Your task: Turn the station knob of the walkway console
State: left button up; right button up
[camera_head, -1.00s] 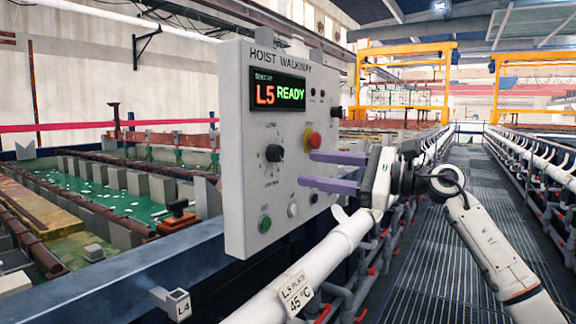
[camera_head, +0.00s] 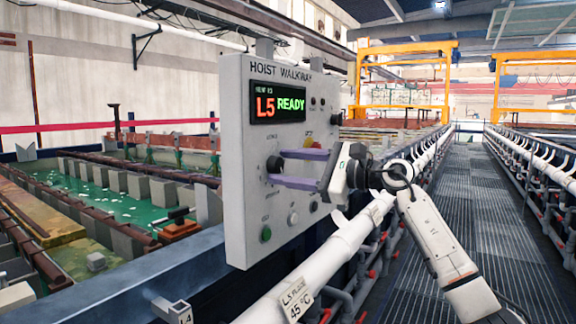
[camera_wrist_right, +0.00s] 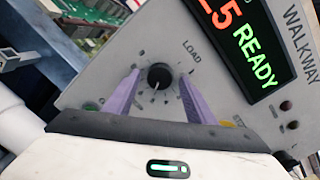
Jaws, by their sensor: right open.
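The walkway console (camera_head: 240,205) is a light grey box headed "HOIST WALKWAY", with a display (camera_head: 278,103) reading "L5 READY". Its black station knob (camera_head: 273,164) is on the left of the face, below the display. My right gripper (camera_head: 276,167) is open in front of the console, its purple fingers pointing at the knob. In the right wrist view the knob (camera_wrist_right: 159,76) shows between the two open fingers (camera_wrist_right: 158,98), with a gap on each side and the word "LOAD" nearby. Whether the fingertips reach the knob's depth is unclear. My left gripper is out of view.
A green button (camera_head: 266,233) and a pale button (camera_head: 293,218) sit below the fingers. A white pipe (camera_head: 335,246) runs below the console.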

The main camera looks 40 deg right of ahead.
jog(key=c, duration=1)
jog(key=shift+c, duration=0.2)
